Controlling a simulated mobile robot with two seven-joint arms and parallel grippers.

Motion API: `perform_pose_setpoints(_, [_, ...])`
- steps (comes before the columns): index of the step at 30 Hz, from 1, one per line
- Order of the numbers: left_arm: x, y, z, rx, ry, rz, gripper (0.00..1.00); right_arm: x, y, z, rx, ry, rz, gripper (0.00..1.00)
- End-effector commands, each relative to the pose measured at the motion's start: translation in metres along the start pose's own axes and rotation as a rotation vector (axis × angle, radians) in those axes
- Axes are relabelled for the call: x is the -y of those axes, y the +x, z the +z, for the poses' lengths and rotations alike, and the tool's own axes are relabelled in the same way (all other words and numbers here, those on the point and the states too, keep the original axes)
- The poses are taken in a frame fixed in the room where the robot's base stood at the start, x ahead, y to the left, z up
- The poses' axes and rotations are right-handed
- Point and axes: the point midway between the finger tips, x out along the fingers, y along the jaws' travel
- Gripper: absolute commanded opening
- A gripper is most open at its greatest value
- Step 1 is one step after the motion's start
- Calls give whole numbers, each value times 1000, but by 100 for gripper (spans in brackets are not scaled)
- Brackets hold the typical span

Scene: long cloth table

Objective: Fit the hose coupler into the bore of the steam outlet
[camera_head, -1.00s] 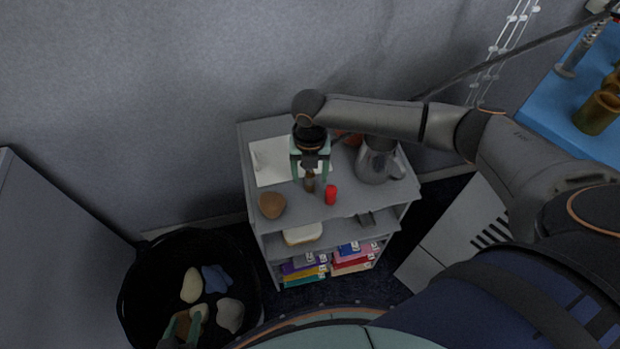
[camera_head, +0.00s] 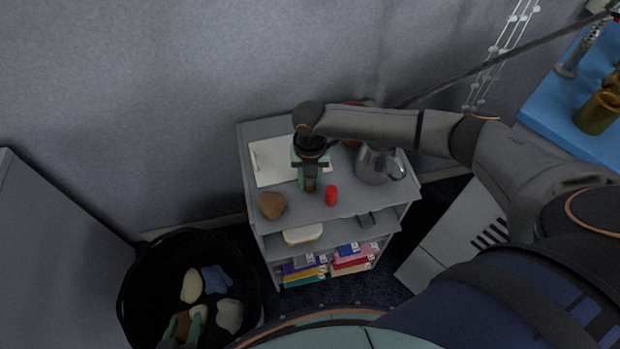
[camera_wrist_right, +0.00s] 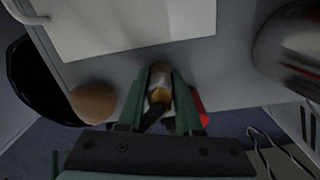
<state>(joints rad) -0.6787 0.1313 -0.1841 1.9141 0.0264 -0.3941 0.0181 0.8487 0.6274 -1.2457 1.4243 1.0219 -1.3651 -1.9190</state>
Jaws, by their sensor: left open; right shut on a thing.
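The hose coupler appears to be the small brass-and-white cylinder (camera_wrist_right: 160,84) at the front of the grey shelf's top. My right gripper (camera_head: 311,184) reaches down to it, and in the right wrist view its green fingers (camera_wrist_right: 160,100) are shut on it from both sides. Its lower part is hidden by the fingers. I cannot tell whether it touches the shelf. My left gripper (camera_head: 189,326) is open over the black basket, at the bottom left. A hollow brass piece (camera_head: 598,112) stands on a blue surface at the right; I cannot tell whether it is the steam outlet.
A red cylinder (camera_head: 331,195) stands close to the right of my right gripper. A brown rounded object (camera_head: 272,205), a white board (camera_head: 270,165) and a metal jug (camera_head: 376,164) share the shelf top (camera_head: 352,205). The black basket (camera_head: 128,290) holds several soft-looking objects.

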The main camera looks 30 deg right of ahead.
Motion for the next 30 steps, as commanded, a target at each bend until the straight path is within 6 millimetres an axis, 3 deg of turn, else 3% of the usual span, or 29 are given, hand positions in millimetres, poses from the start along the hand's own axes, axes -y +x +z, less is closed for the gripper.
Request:
perform_pose_setpoints(3, [0, 0, 0, 0, 0, 0, 50, 0, 0, 0, 0, 0, 0, 0])
perform_pose_setpoints(20, [0, 0, 0, 0, 0, 0, 50, 0, -4, 1, 2, 0, 2, 0])
perform_pose_setpoints(28, [0, -1, -1, 0, 0, 0, 50, -1, -35, 1, 4, -1, 4, 0])
perform_pose_setpoints(30, [0, -3, -3, 0, 0, 0, 50, 0, -44, -9, 1, -3, 3, 0])
